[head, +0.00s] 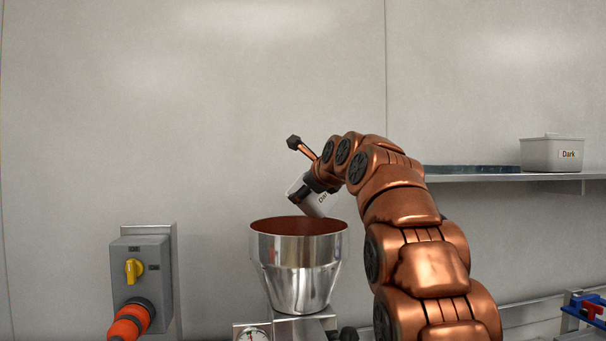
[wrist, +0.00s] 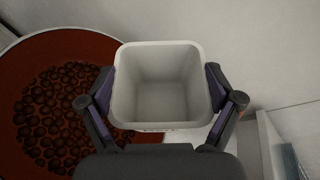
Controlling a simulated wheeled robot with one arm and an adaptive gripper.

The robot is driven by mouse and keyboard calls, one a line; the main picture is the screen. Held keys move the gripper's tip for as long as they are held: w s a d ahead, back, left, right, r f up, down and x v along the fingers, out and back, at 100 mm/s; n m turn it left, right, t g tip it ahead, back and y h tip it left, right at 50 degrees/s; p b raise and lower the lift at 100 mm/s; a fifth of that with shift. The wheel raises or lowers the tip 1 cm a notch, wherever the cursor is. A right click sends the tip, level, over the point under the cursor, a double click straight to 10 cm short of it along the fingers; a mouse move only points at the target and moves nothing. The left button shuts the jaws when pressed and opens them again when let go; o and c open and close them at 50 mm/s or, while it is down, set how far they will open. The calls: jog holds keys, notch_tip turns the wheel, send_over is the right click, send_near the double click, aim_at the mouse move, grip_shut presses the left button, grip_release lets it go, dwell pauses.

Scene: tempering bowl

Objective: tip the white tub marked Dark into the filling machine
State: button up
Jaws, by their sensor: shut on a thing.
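The white tub marked Dark (head: 315,207) is tilted above the metal hopper (head: 299,272) of the filling machine, its lower end close over the rim. My gripper (wrist: 160,88) is shut on the tub, one finger on each side of its walls. In the wrist view the tub (wrist: 160,121) is open and its inside looks empty. Several dark brown drops (wrist: 62,108) lie in the reddish-brown inside of the hopper (wrist: 70,45), to the left of the tub.
A second light tub marked Dark (head: 545,157) stands on the wall shelf (head: 470,178) at right. A grey switch box (head: 140,252) with a yellow knob and an orange plug (head: 130,320) is left of the hopper. A blue item (head: 586,306) is at lower right.

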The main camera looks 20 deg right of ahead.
jog(key=m+p, duration=0.1)
jog(key=d+r+m+y+p, duration=0.1)
jog(key=m+g+y+p, duration=0.1)
jog(key=shift+w+d+r+m, duration=0.15)
jog(key=shift+w+d+m, duration=0.1)
jog(key=shift+m, duration=0.05)
notch_tip(320, 180, up, 3)
jog(key=m+y+p, duration=0.1)
jog(key=m+p, duration=0.1)
jog(key=p, duration=0.8)
jog(key=shift+g, duration=0.3)
jog(key=shift+y, duration=0.3)
jog(key=shift+a, duration=0.15)
